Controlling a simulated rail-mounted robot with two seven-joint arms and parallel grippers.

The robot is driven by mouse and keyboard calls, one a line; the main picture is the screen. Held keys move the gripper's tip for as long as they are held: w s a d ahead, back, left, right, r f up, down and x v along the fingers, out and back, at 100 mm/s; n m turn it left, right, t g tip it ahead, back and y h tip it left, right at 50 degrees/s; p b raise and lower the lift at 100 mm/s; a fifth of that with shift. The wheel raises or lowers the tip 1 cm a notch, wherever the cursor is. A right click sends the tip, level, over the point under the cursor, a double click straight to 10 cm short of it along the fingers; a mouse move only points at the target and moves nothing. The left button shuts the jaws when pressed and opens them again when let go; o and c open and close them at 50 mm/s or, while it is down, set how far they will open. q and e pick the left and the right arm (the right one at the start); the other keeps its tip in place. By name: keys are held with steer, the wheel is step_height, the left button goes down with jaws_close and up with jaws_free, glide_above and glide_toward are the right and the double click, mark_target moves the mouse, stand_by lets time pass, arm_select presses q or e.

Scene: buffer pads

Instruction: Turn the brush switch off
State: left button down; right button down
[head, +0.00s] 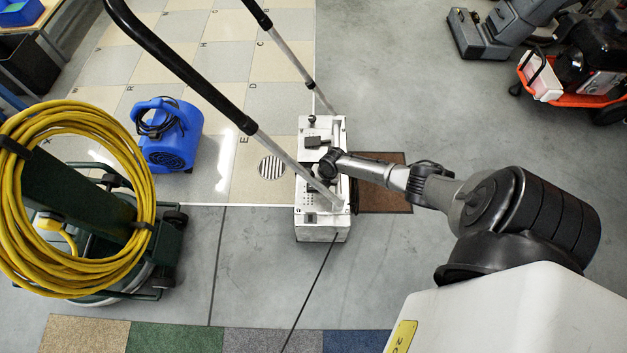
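A white floor machine (323,232) with two long black-gripped handle bars stands in the middle of the head view. On its top are a small black knob (312,119), a dark block (313,142) and a small dark panel (311,218). I cannot tell which part is the brush switch or how it is set. My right arm comes in from the right, and its dark gripper (330,164) is over the machine's top, close to the dark block. Its fingers are too small to tell open from shut, and contact is unclear. My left gripper is out of view.
The handle bars (205,85) slant over the machine from the upper left. A blue blower (170,135) and a green machine with a yellow coiled cord (75,285) stand left. A brown mat (385,196) lies right of the machine. Carpet squares (175,338) line the front.

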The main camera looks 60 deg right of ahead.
stand_by(0.4)
steer(key=shift+f+b, duration=0.45)
steer(key=shift+r, duration=0.15)
steer(key=shift+w+p+v, duration=0.25)
steer(key=shift+p+v, duration=0.85)
step_height(320, 180, up, 2)
steer(key=shift+a+r+p, duration=0.1)
steer(key=shift+p, duration=0.75)
steer(key=shift+p+v, duration=0.65)
steer(key=shift+v, duration=0.1)
steer(key=shift+w+a, duration=0.1)
steer(key=shift+w, duration=0.05)
